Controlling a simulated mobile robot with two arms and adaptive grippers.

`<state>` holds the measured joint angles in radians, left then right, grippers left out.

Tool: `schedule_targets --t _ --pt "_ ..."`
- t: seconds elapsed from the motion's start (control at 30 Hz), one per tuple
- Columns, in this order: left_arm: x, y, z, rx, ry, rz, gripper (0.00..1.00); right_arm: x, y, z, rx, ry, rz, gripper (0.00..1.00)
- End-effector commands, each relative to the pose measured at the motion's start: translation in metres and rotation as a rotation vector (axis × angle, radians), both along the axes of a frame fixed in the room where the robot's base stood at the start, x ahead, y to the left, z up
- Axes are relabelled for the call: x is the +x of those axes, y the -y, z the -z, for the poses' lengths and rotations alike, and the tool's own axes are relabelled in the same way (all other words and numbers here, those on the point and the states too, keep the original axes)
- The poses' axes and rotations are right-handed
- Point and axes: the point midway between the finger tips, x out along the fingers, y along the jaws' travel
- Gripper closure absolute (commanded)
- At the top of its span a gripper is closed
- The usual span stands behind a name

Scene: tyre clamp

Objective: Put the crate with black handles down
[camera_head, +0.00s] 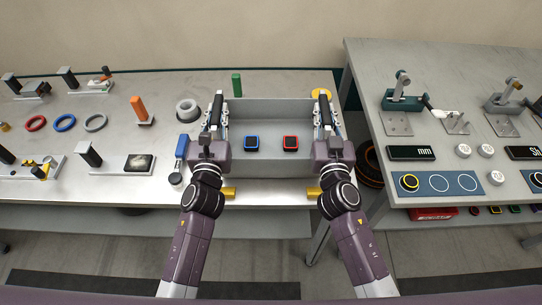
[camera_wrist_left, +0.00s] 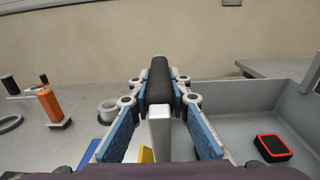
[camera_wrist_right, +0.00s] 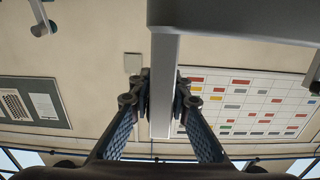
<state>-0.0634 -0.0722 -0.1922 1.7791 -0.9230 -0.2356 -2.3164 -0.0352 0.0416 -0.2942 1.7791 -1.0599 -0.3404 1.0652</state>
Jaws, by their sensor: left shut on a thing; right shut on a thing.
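The grey crate (camera_head: 270,165) is in the middle of the head view, over the front part of the left table. Its black handles, left (camera_head: 216,108) and right (camera_head: 323,108), are at its two sides. My left gripper (camera_head: 214,128) is shut on the left handle, which also shows between the fingers in the left wrist view (camera_wrist_left: 159,82). My right gripper (camera_head: 328,127) is shut at the right handle; its wrist view shows a grey bar (camera_wrist_right: 163,90) between the fingers. I cannot tell whether the crate's bottom touches the table.
In the crate are a blue-edged block (camera_head: 252,144) and a red-edged block (camera_head: 290,143). A green post (camera_head: 237,85) and yellow disc (camera_head: 321,93) are behind it. A grey ring (camera_head: 187,109) and blue-handled tool (camera_head: 181,148) are close on the left. Another table (camera_head: 440,80) stands right.

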Motion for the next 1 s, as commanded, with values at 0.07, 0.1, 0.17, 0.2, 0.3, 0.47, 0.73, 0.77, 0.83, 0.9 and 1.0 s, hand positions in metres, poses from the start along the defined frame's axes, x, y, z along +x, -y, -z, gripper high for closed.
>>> schedule_targets --t 0.07,0.1,0.17,0.2,0.3,0.47,0.73,0.77,0.83,0.9,1.0 --pt "0.001 0.001 -0.004 -0.001 0.017 0.004 1.00 0.001 -0.001 -0.004 0.000 0.015 -0.003 1.00" --pt "0.001 0.001 -0.003 -0.001 0.017 0.004 1.00 0.001 -0.001 -0.002 0.000 0.015 -0.003 1.00" --pt "0.001 0.001 -0.001 -0.001 0.017 0.004 1.00 0.001 -0.001 0.000 0.000 0.015 -0.003 1.00" --pt "0.001 0.001 0.001 -0.001 0.017 0.004 1.00 0.001 -0.001 0.001 0.000 0.015 -0.003 1.00" --pt "0.001 0.001 0.004 -0.001 0.017 0.004 1.00 0.001 -0.001 0.005 0.000 0.015 -0.003 1.00" --pt "0.000 0.000 0.012 0.000 0.000 0.000 0.70 0.000 0.000 0.012 0.000 0.000 0.000 0.70" --pt "0.000 0.000 0.012 0.000 0.000 0.000 0.66 0.000 0.000 0.012 0.000 0.000 0.000 0.66" --pt "0.000 0.000 0.012 0.000 0.000 0.000 0.66 0.000 0.000 0.012 0.000 0.000 0.000 0.66" --pt "-0.002 0.000 0.013 0.000 -0.001 0.000 0.66 0.000 0.000 0.012 0.000 0.000 0.000 0.66" --pt "-0.007 0.000 0.013 0.001 -0.001 0.000 0.66 0.000 0.000 0.012 0.000 0.000 0.000 0.66" --pt "-0.020 0.000 0.014 0.002 -0.002 0.001 0.66 0.000 0.000 0.012 0.000 0.000 0.000 0.66"
